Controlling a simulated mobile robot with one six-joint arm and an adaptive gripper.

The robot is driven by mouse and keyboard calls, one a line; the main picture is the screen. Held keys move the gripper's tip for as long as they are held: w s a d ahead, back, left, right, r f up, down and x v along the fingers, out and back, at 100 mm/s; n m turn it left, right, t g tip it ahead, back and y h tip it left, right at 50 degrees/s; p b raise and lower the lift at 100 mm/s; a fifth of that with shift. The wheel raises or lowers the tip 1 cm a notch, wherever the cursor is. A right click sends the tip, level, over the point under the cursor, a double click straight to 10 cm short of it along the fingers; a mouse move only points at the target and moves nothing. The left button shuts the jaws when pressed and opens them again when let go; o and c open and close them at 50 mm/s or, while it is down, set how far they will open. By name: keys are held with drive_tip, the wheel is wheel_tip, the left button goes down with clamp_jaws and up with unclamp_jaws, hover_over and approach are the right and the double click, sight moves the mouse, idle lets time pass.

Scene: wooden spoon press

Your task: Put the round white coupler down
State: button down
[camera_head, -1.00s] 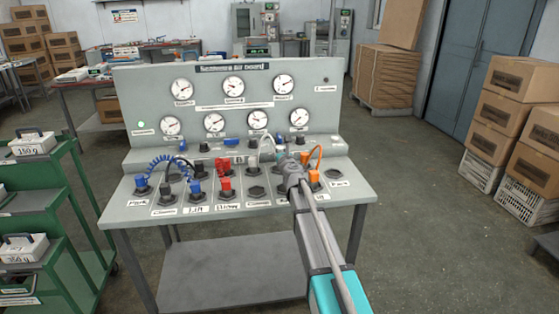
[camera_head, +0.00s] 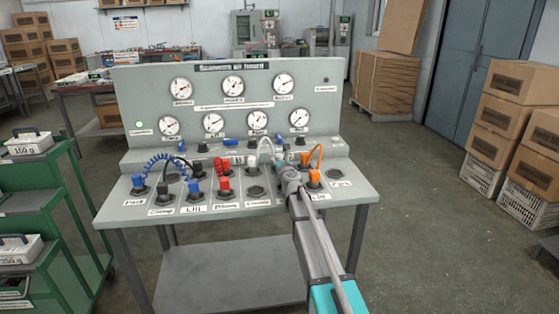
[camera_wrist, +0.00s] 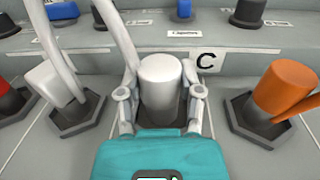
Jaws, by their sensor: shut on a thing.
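The round white coupler (camera_wrist: 160,82) stands upright between the two fingers of my gripper (camera_wrist: 159,105), which are shut on it. A white hose (camera_wrist: 118,35) rises beside it at the upper left. A dark base shows just below the coupler, but I cannot tell whether the coupler is seated in it. In the head view my gripper (camera_head: 292,177) is low over the sloping front of the air board (camera_head: 140,212), right of centre, and hides most of the coupler. The white hose (camera_head: 264,146) arches there behind it.
A squarish white coupler (camera_wrist: 50,84) with a hose sits left of my gripper, on a dark hexagonal base. An orange coupler (camera_wrist: 286,88) stands close on the right. Gauges (camera_head: 233,86) line the upright panel. A green cart (camera_head: 75,205) stands at the left.

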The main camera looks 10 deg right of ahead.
drive_tip(key=shift+f, duration=0.2)
drive_tip(key=shift+c, duration=1.3)
unclamp_jaws()
drive_tip(key=shift+r, duration=0.1)
drive_tip(key=shift+r, duration=0.15)
drive_tip(key=s, duration=0.8)
drive_tip(key=s+d, duration=0.1)
drive_tip(key=s, duration=0.3)
